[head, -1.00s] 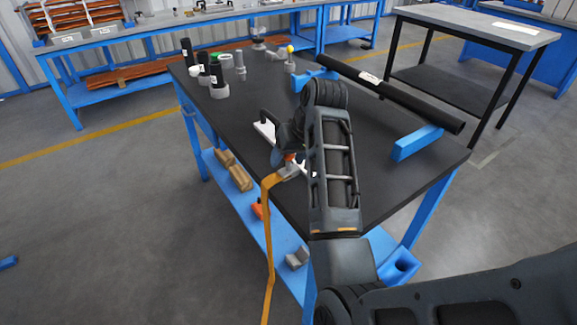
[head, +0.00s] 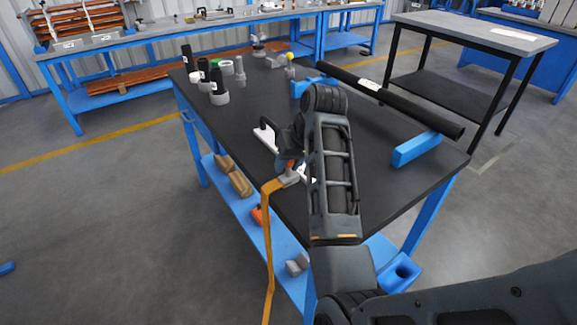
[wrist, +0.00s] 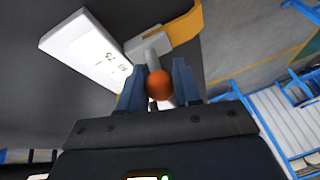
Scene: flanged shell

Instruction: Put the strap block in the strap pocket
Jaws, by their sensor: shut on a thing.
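My gripper (wrist: 158,76) is shut on the orange ball knob (wrist: 159,86) of the strap block (wrist: 150,42). The strap block is grey, with a short grey stem up to the knob and an orange-yellow strap (wrist: 184,26) on it. In the head view the block (head: 287,179) is at the workbench's front edge, beside a white plate (head: 266,138) with a black handle. The strap (head: 268,235) hangs down past the bench edge. My arm hides part of the plate and gripper. I cannot tell whether the block touches the bench. I cannot clearly identify the strap pocket.
A blue holder with an opening (head: 402,271) is at the bench's lower right. A long black tube (head: 395,93) rests on blue supports to the right. Several black and grey cylinders (head: 219,90) stand at the far left. Wooden blocks (head: 240,183) lie on the lower shelf.

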